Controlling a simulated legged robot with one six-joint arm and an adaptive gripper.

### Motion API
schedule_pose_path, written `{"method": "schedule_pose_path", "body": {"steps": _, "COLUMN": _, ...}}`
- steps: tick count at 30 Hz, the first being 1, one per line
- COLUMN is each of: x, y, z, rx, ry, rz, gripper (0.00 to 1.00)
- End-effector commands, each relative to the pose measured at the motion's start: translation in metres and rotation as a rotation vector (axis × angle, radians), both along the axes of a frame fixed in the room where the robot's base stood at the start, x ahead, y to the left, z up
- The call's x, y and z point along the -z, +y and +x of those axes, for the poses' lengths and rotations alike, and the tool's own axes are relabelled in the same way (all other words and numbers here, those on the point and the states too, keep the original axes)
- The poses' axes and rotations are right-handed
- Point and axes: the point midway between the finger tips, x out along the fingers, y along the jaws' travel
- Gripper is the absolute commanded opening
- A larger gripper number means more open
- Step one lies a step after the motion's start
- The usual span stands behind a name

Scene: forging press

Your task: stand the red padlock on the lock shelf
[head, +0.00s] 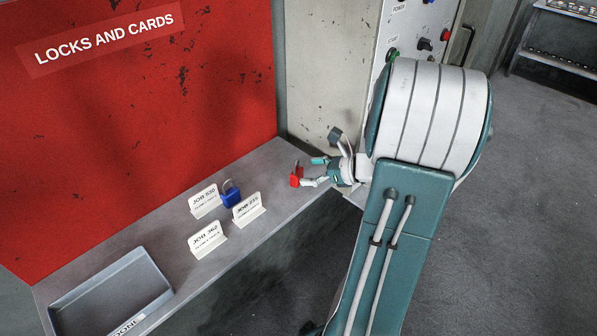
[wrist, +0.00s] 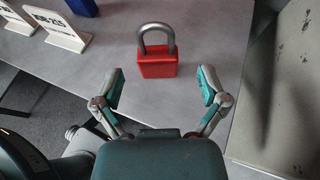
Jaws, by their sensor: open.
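The red padlock (head: 296,176) stands upright on the right end of the grey lock shelf (head: 258,168), its metal shackle up. It also shows in the wrist view (wrist: 157,64), just beyond the fingertips and centred between them. My gripper (head: 316,171) is at the shelf's right end, to the right of the padlock. In the wrist view my gripper (wrist: 161,90) is open, with its two fingers spread apart and nothing between them.
A blue padlock (head: 231,194) stands among white job cards (head: 207,240) left of the red one. A grey tray (head: 153,276) sits at the shelf's near left end. A red panel (head: 140,120) rises behind the shelf. A machine cabinet (head: 325,75) stands beyond its right end.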

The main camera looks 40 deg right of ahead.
Motion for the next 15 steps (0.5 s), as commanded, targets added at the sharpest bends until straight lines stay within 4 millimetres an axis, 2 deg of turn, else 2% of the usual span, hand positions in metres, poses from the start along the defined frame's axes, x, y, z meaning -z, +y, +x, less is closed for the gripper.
{"method": "schedule_pose_path", "body": {"steps": 3, "x": -0.011, "y": -0.013, "z": -0.022, "rx": 0.005, "ry": -0.002, "rz": -0.004, "gripper": 0.93}}
{"method": "schedule_pose_path", "body": {"steps": 9, "x": -0.025, "y": -0.028, "z": -0.053, "rx": 0.004, "ry": 0.0, "rz": -0.002, "gripper": 0.93}}
{"method": "schedule_pose_path", "body": {"steps": 15, "x": -0.032, "y": -0.035, "z": -0.068, "rx": 0.001, "ry": 0.001, "rz": -0.001, "gripper": 0.93}}
